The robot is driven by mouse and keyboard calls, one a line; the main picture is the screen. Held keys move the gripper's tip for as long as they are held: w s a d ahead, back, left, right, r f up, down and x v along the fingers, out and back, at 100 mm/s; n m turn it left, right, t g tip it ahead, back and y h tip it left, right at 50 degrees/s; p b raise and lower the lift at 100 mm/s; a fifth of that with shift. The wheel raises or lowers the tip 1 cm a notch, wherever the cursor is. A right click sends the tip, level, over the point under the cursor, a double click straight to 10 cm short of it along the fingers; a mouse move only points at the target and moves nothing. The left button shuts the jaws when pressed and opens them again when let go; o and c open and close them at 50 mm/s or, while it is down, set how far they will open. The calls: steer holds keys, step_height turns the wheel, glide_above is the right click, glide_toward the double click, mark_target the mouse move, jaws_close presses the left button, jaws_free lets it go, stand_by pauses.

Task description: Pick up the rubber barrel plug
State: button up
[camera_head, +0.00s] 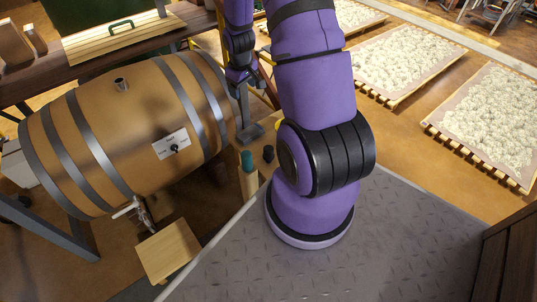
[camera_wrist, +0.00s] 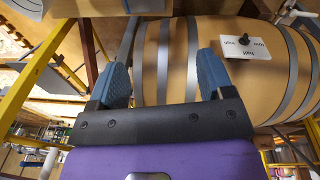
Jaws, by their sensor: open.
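A wooden barrel (camera_head: 125,135) with grey hoops lies on its side at the left of the head view. A small black plug-like piece (camera_head: 174,148) sits on the white label card on the barrel. It also shows in the wrist view, and the black piece (camera_wrist: 244,39) there stands out from the card. I cannot tell for certain that it is the rubber plug. A short greyish stub (camera_head: 121,85) stands on the barrel's upper side. My gripper (camera_wrist: 165,75) is open and empty, its blue fingers apart, with the barrel beyond them. The black piece is outside the fingers, to the upper right.
A teal bottle-like object (camera_head: 248,161) and a small black object (camera_head: 268,154) stand right of the barrel. A metal tap (camera_head: 130,208) juts from the barrel above a small wooden board (camera_head: 168,250). A bench (camera_head: 110,60) runs behind. Trays of pale material (camera_head: 490,118) lie at right.

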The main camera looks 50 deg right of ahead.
steer(key=s+d+f, duration=0.1)
steer(key=s+f, duration=0.1)
steer(key=f, duration=0.4)
steer(key=s+d+f, duration=0.2)
steer(key=f, duration=0.3)
steer(key=g+y, duration=0.1)
glide_above(269, 148)
steer(key=f, duration=0.8)
steer(key=shift+w+d+f, duration=0.25)
steer(key=shift+w+f, duration=0.1)
step_height(269, 148, down, 4)
steer(key=shift+s+f, duration=0.1)
steer(key=shift+s, duration=0.05)
steer(key=shift+f, duration=0.8)
steer(key=shift+s+a+f, duration=0.15)
steer(key=shift+a+f, duration=0.05)
steer(key=shift+f, duration=1.1)
steer(key=shift+s+a+f, duration=0.15)
steer(key=shift+f, duration=1.1)
steer(key=c, duration=1)
steer(key=shift+r, duration=0.1)
